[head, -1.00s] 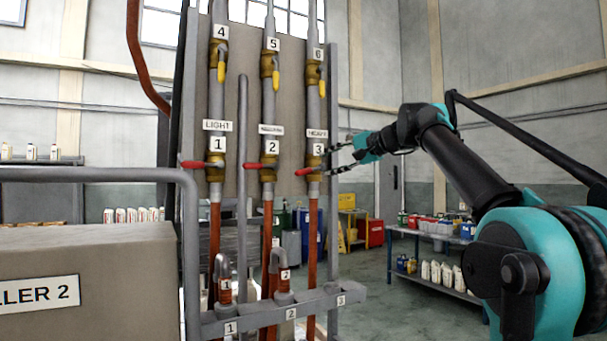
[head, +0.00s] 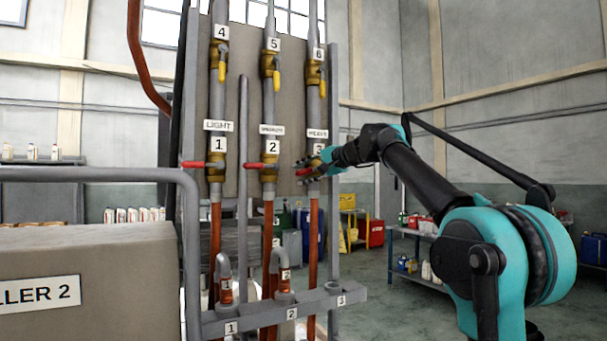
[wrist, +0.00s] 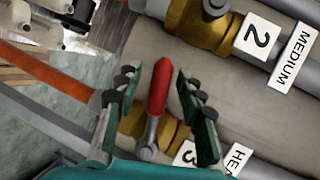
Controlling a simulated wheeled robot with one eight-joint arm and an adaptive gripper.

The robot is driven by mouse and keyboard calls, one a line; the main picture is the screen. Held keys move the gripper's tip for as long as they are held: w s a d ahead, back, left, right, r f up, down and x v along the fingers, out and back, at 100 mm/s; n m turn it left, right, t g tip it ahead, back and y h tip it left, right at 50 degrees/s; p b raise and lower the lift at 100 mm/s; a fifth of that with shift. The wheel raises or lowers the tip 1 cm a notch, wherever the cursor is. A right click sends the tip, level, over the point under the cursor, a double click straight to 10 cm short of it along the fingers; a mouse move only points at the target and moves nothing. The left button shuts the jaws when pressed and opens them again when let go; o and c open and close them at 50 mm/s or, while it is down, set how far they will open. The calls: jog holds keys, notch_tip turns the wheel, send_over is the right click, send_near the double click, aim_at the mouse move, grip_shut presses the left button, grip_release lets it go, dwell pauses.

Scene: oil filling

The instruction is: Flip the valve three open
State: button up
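Valve three is a brass valve on the right pipe, with a red lever handle (head: 306,171) pointing left across the pipe. In the wrist view the red handle (wrist: 158,88) lies between the two fingers, with its metal shank running down to the brass body (wrist: 135,122). My gripper (head: 312,168) is at valve three in the head view. In the wrist view my gripper (wrist: 158,85) is open, one finger on each side of the handle, with gaps visible. The label 3 (wrist: 187,153) is partly covered by a finger.
Valve two's red lever (head: 254,165) and valve one's red lever (head: 195,164) point left on the neighbouring pipes. Yellow-handled valves (head: 322,82) sit above. A grey rail (head: 270,311) runs below. Open floor lies to the right, before shelves (head: 430,279).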

aim_at(316, 194)
jog(key=shift+c, duration=0.6)
grip_shut()
jog(key=shift+f, duration=0.1)
jog(key=d+f+n+h, duration=0.1)
jog(key=n, duration=0.1)
jog(key=w+d+f+n+t+h, duration=0.1)
jog(key=f+n+h, duration=0.1)
jog(key=w+d+f+n+t+h, duration=0.1)
jog(key=f+n+h, duration=0.1)
jog(key=n, duration=0.1)
jog(key=shift+w+d, duration=0.15)
jog(key=shift+d, duration=0.15)
jog(key=shift+w+d+f+n+t+h, duration=0.25)
jog(key=shift+w+d+n+h, duration=0.1)
jog(key=shift+d+n, duration=0.15)
jog(key=shift+w+d+f+n+t+h, duration=0.1)
jog(key=shift+w+d+n+t+h, duration=0.25)
jog(key=shift+n, duration=0.25)
